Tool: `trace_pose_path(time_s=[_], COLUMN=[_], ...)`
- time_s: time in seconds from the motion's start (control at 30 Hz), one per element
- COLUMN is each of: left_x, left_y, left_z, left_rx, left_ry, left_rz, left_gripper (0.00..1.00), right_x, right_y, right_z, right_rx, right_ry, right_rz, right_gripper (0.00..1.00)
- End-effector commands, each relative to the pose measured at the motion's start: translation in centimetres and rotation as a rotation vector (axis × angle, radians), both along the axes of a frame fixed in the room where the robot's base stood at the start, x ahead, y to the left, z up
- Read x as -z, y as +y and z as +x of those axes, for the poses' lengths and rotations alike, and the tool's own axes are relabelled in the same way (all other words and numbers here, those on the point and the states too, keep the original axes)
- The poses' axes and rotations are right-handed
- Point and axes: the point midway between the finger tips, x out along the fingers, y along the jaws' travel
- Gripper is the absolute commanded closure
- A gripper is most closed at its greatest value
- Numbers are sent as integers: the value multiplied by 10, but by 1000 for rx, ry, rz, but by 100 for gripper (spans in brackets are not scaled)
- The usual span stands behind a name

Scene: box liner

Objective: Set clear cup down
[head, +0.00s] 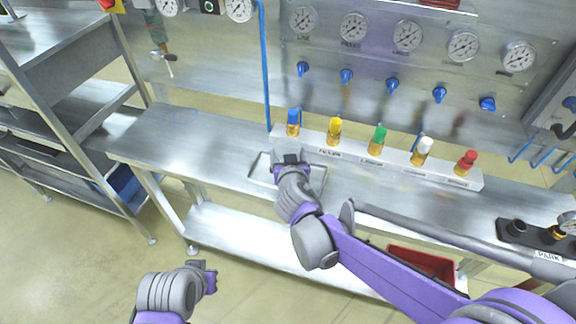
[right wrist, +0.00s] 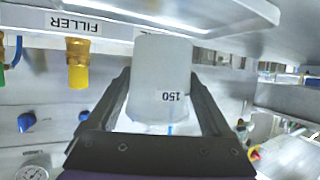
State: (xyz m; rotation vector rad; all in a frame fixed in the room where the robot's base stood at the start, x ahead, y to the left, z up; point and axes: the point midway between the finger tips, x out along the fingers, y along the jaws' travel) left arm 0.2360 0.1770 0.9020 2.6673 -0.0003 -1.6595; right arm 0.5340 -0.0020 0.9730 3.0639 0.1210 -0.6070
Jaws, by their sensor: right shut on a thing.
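The clear cup (right wrist: 162,75) is a frosted translucent cup with a "150" mark. In the right wrist view it sits between the two fingers of my right gripper (right wrist: 165,110), which is shut on its sides. In the head view my right gripper (head: 287,160) is over the metal bench (head: 190,140), at a shallow metal tray (head: 258,170). The cup is mostly hidden by the gripper there, and I cannot tell whether it touches the tray. My left gripper (head: 208,273) is low in front of the bench, away from the cup; its jaws are unclear.
A rack (head: 400,165) with several coloured-cap nozzles stands behind the tray; the yellow nozzle (right wrist: 78,65) is close by in the wrist view. Gauges and blue valves line the back panel. A red bin (head: 425,263) is below the bench. The bench's left part is clear.

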Motion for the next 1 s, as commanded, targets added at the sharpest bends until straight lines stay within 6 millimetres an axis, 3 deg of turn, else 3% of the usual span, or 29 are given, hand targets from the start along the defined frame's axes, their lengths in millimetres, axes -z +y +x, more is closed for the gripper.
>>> trace_pose_path(time_s=[0.3,0.67,0.7,0.77,1.0], left_x=[7,10,9,9,8], left_y=[0,0,0,0,0], left_z=[-2,-2,-2,-2,-2], left_rx=[0,0,0,0,0], left_ry=[3,4,4,4,4], left_rz=[0,0,0,0,0], left_gripper=[100,100,100,100,100], right_x=[37,41,41,40,39], right_y=[0,0,0,0,-1], right_z=[0,0,0,0,0], right_rx=[1,1,1,1,1], right_ry=[0,0,0,0,0], right_rz=[0,1,1,1,1], right_gripper=[80,80,10,0,0])
